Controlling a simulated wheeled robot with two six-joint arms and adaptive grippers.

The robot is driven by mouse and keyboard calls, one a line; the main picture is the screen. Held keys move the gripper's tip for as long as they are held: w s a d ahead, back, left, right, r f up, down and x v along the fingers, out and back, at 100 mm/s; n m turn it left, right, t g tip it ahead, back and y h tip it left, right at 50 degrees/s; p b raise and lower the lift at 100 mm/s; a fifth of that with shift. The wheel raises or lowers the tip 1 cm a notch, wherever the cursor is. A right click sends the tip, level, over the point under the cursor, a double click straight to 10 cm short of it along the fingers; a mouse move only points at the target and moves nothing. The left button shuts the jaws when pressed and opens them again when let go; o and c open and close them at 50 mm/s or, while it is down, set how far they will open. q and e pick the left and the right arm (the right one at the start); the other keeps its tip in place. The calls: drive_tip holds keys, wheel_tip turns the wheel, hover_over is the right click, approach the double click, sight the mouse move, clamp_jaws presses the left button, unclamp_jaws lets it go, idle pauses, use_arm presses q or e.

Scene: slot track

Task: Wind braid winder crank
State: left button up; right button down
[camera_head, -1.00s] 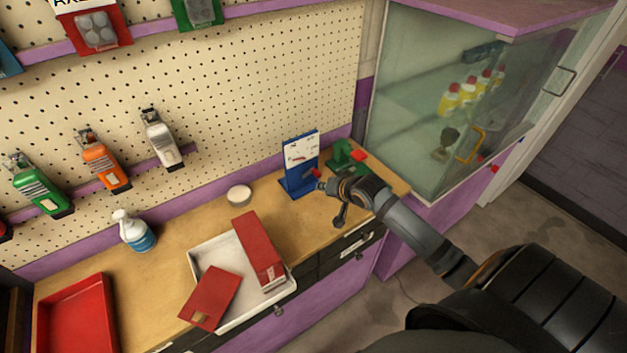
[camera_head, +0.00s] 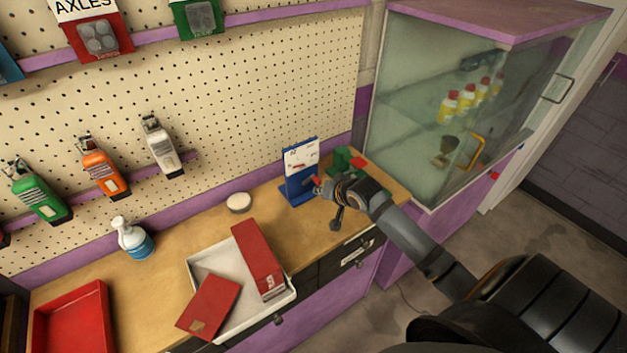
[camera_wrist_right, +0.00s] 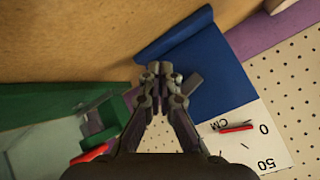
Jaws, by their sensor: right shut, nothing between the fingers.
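A green device (camera_head: 342,158) with a red part, which looks like the winder, stands on the counter at its right end. My right gripper partly hides it, and I cannot make out its crank clearly. In the right wrist view, green parts (camera_wrist_right: 60,108) and a red piece (camera_wrist_right: 90,153) show left of the fingers. A blue stand (camera_head: 297,189) with a white scale card (camera_head: 301,156) stands just left of the gripper. My right gripper (camera_head: 322,187) is shut and empty, its fingertips (camera_wrist_right: 160,70) close to the blue stand (camera_wrist_right: 205,65); contact cannot be told. My left gripper is out of view.
A white tray (camera_head: 207,268) with red boxes and an empty red tray (camera_head: 70,325) lie to the left. A spray bottle (camera_head: 132,240) and a round tin (camera_head: 239,202) stand near the pegboard. A glass cabinet (camera_head: 415,110) bounds the right side.

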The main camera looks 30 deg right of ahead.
idle(0.7)
drive_tip(key=shift+w, duration=0.55)
drive_tip(key=shift+r, duration=0.1)
